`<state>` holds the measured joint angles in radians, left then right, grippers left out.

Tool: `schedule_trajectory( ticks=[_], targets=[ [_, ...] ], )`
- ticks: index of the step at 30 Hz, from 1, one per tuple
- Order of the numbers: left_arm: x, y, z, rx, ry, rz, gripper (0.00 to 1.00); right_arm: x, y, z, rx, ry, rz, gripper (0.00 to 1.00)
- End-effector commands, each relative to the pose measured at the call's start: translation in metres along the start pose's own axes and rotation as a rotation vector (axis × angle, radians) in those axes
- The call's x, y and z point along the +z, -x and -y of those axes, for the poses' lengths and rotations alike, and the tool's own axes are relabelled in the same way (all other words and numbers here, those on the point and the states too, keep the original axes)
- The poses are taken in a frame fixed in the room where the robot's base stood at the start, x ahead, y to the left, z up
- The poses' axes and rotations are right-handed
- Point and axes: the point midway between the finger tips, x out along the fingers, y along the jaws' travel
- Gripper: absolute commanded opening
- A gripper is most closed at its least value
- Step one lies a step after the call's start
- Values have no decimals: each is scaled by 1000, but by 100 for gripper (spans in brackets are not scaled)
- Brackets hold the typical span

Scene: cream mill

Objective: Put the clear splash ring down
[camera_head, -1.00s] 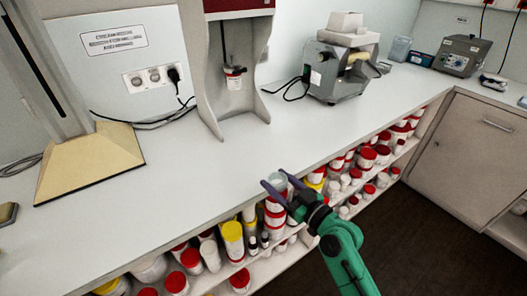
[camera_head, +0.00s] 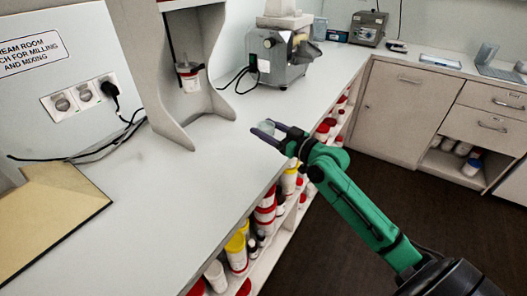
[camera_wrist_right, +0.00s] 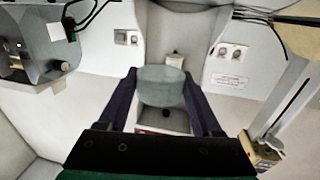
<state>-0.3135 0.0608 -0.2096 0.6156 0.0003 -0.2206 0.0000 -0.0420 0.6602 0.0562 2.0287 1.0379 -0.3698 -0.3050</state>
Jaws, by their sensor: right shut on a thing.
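The clear splash ring (camera_head: 267,128) is a small, pale, see-through piece between the fingers of my right gripper (camera_head: 269,132). In the right wrist view the ring (camera_wrist_right: 162,86) looks grey-green, with both dark fingers of the gripper (camera_wrist_right: 161,76) against its sides. My right gripper is shut on it and holds it near the front edge of the white counter (camera_head: 205,175). I cannot tell the height of the ring above the counter. My left gripper is not in view.
A mixer stand (camera_head: 172,85) with a white cup (camera_head: 189,80) stands behind the gripper. A grey mill (camera_head: 280,58) is further along the counter. A tan board (camera_head: 45,215) lies at left. Red-lidded and yellow-lidded tubs fill the shelf below. The counter between is clear.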

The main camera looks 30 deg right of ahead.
Motion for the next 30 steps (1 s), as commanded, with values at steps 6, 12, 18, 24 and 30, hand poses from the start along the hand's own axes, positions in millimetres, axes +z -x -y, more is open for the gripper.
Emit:
schedule_trajectory(
  ticks=[6,12,18,24,30],
  targets=[
    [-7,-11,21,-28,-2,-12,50,49,0,0,-1,0,0,13],
    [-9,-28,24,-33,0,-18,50,88,0,0,-1,0,0,13],
    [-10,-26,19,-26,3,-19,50,87,0,0,-1,0,-1,13],
    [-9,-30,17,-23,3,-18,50,90,0,0,-1,1,-1,74],
    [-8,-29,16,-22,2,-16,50,89,0,0,-1,0,-1,96]
  ],
)
